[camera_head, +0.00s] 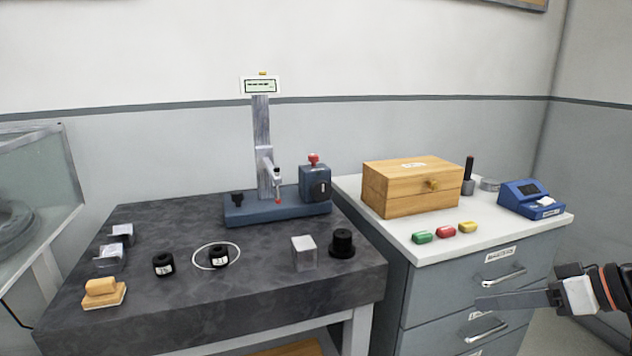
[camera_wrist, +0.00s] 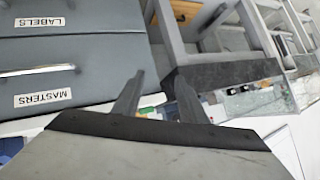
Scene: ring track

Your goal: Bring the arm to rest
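My gripper (camera_head: 480,303) reaches in from the right edge of the head view, in front of the grey drawer cabinet (camera_head: 420,300) and below its white top. In the wrist view my gripper (camera_wrist: 158,80) shows two dark fingers standing apart, with nothing held between them. The wrist picture is upside down, with the drawer labels LABELS (camera_wrist: 40,22) and MASTERS (camera_wrist: 43,97) inverted. My fingers appear clear of the drawer fronts; the exact distance cannot be told.
A dark stone table (camera_head: 200,295) carries a blue-based gauge stand (camera_head: 278,210), black rings and a clear block (camera_head: 304,253). The cabinet top holds a wooden box (camera_head: 410,190), three coloured pieces and a blue device (camera_head: 530,199). Drawer handles (camera_head: 503,277) jut out near my gripper.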

